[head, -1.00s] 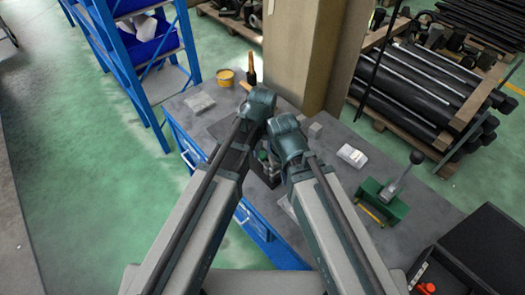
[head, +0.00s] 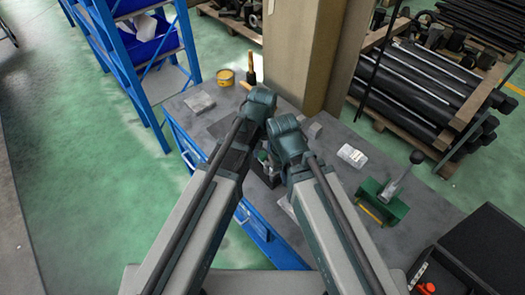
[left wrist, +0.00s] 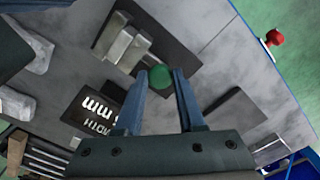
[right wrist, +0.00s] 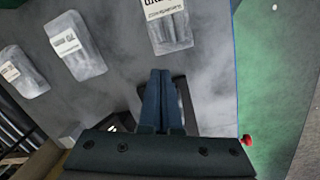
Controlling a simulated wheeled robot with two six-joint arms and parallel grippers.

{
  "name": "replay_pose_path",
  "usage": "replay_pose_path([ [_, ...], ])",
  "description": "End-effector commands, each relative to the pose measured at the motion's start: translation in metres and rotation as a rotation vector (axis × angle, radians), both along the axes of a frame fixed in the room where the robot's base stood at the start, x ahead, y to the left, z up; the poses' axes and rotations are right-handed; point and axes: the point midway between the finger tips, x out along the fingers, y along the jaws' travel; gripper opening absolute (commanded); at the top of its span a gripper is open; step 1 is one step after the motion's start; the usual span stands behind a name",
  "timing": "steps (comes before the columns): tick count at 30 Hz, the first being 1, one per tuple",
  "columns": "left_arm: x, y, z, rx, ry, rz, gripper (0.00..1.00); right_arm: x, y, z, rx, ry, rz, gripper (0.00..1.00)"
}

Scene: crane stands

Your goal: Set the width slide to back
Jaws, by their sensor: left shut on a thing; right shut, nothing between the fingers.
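The width slide's green knob (left wrist: 158,77) sits between the fingertips of my left gripper (left wrist: 160,84), which is shut on it. The knob is beside a grey metal block (left wrist: 128,48) on a dark base plate. A dark plate with white lettering (left wrist: 92,112), partly readable as a width label in mm, lies nearby. My right gripper (right wrist: 163,74) is shut and empty over the bench, above part of a dark plate (right wrist: 186,102). In the head view my forearms and wrists hide both gripper tips and most of the slide.
The grey bench (head: 345,185) carries a green lever press (head: 382,203), a white-labelled packet (head: 352,156), a yellow tin (head: 225,77) and a black open case (head: 485,245). A cardboard-coloured column (head: 300,50) stands behind. Labelled packets (right wrist: 72,45) lie near my right gripper.

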Motion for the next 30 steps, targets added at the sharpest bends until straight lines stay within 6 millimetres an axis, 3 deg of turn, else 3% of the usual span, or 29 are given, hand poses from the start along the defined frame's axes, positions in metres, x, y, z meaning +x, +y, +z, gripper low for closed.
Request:
replay_pose_path([
  [5, 0.007, 0.005, 0.0, 0.0, 0.0, 0.003, 0.0, 0.0, 0.0, 0.0, 0.0, 0.0, 0.0, 0.0],
  [12, 0.036, 0.031, 0.0, 0.0, 0.0, 0.004, 0.0, 0.0, 0.0, 0.0, 0.0, 0.0, 0.0, 0.0],
  [20, 0.038, 0.034, 0.0, 0.003, -0.004, 0.001, 0.0, 0.0, 0.0, 0.0, 0.0, 0.0, 0.0, 0.0],
  [21, 0.038, 0.035, 0.0, 0.003, -0.004, 0.002, 0.4, 0.0, 0.0, 0.0, 0.0, 0.0, 0.0, 0.0],
  [23, 0.038, 0.034, 0.0, 0.003, -0.004, 0.002, 0.51, 0.0, 0.0, 0.0, 0.0, 0.0, 0.0, 0.0],
  [30, 0.037, 0.034, 0.0, 0.001, -0.002, 0.001, 0.51, 0.0, 0.0, 0.0, 0.0, 0.0, 0.0, 0.0],
])
